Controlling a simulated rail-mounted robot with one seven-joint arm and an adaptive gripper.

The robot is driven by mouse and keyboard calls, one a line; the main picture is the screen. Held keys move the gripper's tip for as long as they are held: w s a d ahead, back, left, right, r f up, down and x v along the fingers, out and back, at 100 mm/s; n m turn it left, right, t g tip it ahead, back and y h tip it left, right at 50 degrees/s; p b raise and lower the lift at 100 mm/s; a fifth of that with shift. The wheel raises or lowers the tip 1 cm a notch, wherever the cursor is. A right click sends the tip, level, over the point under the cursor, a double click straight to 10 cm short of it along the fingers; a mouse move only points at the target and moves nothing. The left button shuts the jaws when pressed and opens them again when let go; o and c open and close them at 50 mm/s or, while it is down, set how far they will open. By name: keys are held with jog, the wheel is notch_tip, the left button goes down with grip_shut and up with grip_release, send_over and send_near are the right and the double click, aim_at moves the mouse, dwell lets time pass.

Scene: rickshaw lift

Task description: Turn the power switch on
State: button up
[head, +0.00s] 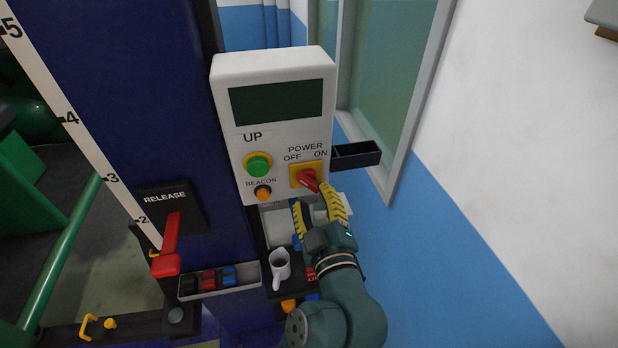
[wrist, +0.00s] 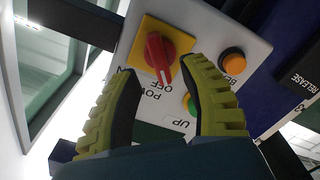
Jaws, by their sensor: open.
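The power switch is a red rotary knob (head: 309,179) on a yellow square plate (head: 298,169), low on the right of a white control panel (head: 240,88). OFF and ON labels are printed above it. In the wrist view the knob (wrist: 158,54) shows a white mark that points toward the OFF label. My gripper (head: 312,196) is open just below and in front of the knob. In the wrist view its yellow-and-black fingertips (wrist: 162,68) stand apart, to either side of the knob's lower end. I cannot tell whether they touch it.
A green UP button (head: 258,164) and an orange BEACON button (head: 263,193) sit left of the switch. A black tray (head: 356,155) juts out at the right. A white mug (head: 280,268) stands below. A red RELEASE lever (head: 170,240) is at the left.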

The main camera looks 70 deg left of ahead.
aim_at(310, 187)
jog(key=a, duration=0.4)
jog(key=shift+w+a+p, duration=0.25)
jog(key=shift+w+p, duration=0.05)
jog(key=shift+w, duration=0.05)
jog(key=shift+f, duration=0.1)
grip_shut()
